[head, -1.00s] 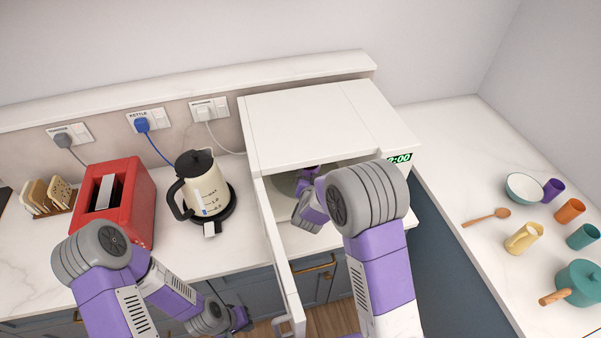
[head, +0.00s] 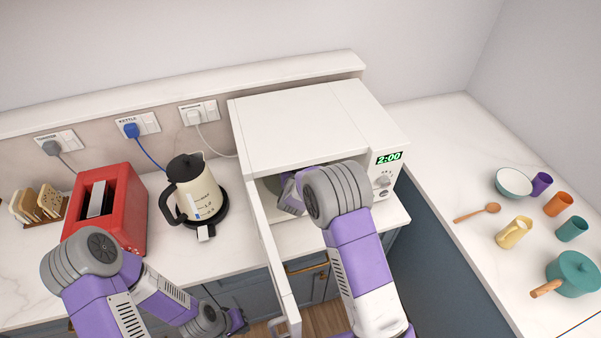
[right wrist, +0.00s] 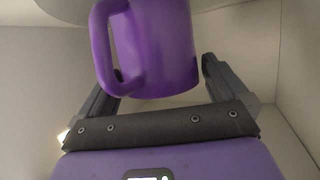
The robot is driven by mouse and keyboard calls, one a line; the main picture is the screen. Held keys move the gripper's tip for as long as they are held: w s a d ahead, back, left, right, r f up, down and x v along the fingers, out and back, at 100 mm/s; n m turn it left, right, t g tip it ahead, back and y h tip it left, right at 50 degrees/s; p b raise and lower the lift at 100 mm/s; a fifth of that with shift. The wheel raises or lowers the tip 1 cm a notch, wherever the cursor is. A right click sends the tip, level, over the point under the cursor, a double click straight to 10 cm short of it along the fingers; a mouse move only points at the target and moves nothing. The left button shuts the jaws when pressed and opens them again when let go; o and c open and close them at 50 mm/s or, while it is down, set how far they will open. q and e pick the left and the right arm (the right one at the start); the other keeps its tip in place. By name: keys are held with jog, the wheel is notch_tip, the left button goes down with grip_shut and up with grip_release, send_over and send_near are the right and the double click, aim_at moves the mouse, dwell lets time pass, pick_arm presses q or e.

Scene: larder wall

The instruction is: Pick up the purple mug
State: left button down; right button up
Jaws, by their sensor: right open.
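The purple mug (right wrist: 160,45) shows in the right wrist view, with its handle on the left side of the picture. It is inside the open white microwave (head: 310,125), against a pale round plate (right wrist: 215,4). My right gripper (right wrist: 158,75) is open, with one finger on each side of the mug's lower part in the picture. The left finger is close to the handle; I cannot tell whether either finger touches. In the head view my right arm hides the mug. My left gripper (head: 238,320) hangs low by the cabinet fronts, its fingers unclear.
The microwave door (head: 275,260) stands open left of my right arm. A kettle (head: 195,190) and red toaster (head: 108,210) stand on the left counter. The right counter holds a purple cup (head: 541,184), other cups, a bowl (head: 514,182) and a teal pot (head: 575,275).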

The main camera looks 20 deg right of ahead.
jog(key=c, duration=1.2)
jog(key=shift+r, duration=0.1)
jog(key=shift+c, duration=0.3)
jog(key=shift+r, duration=0.15)
